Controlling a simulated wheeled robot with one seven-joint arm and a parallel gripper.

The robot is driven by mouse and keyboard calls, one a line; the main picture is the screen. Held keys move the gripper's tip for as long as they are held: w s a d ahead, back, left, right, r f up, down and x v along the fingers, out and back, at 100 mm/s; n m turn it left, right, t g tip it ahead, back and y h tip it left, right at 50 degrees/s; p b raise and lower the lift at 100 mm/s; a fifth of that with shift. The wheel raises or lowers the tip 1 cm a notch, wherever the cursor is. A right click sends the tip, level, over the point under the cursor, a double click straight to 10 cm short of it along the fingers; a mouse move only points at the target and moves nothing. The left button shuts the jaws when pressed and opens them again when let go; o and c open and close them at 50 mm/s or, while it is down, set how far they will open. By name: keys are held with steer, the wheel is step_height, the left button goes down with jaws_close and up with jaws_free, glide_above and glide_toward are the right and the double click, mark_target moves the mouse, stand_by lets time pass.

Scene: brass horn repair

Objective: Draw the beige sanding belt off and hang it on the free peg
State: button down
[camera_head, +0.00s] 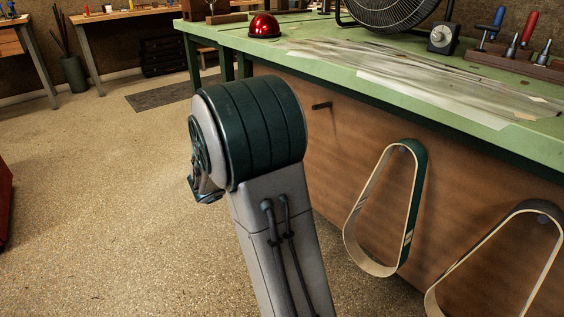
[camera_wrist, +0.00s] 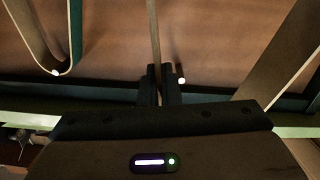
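The beige sanding belt (camera_head: 470,272) hangs at the right edge in the head view, looped over a peg (camera_head: 543,219) on the bench's brown front panel. My gripper (camera_wrist: 158,88) shows only in the wrist view, its two fingers close together with a thin beige strand (camera_wrist: 155,40) edge-on between them. A wide tan strand (camera_wrist: 285,58) slants at the right there. A light peg tip (camera_wrist: 181,80) lies just right of the fingers. A bare dark peg (camera_head: 321,106) sticks out of the panel at the left in the head view.
A green-backed belt (camera_head: 414,200) hangs on another peg. A green-and-beige belt (camera_wrist: 75,35) shows at the left in the wrist view. The green bench top (camera_head: 340,72) overhangs the panel and carries papers, a red dome (camera_head: 264,26) and tools.

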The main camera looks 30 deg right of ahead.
steer(key=shift+w+d+f+b, duration=0.15)
steer(key=shift+d+b, duration=0.25)
steer(key=shift+d, duration=0.2)
steer(key=shift+s+d+f+b, duration=0.1)
steer(key=shift+d+b, duration=0.3)
steer(key=shift+d, duration=0.2)
steer(key=shift+d+r, duration=0.1)
steer(key=shift+d, duration=0.3)
steer(key=shift+w+d+f, duration=0.2)
steer(key=shift+d+f, duration=0.05)
steer(key=shift+d, duration=2.05)
steer(key=shift+w+d+f, duration=0.2)
steer(key=shift+d, duration=2.1)
steer(key=shift+w+d+f, duration=0.2)
steer(key=shift+d+f, duration=0.05)
steer(key=shift+d, duration=2.05)
steer(key=shift+f, duration=0.5)
steer(key=c, duration=1.6)
jaws_free()
steer(key=shift+o, duration=0.2)
steer(key=shift+a, duration=0.1)
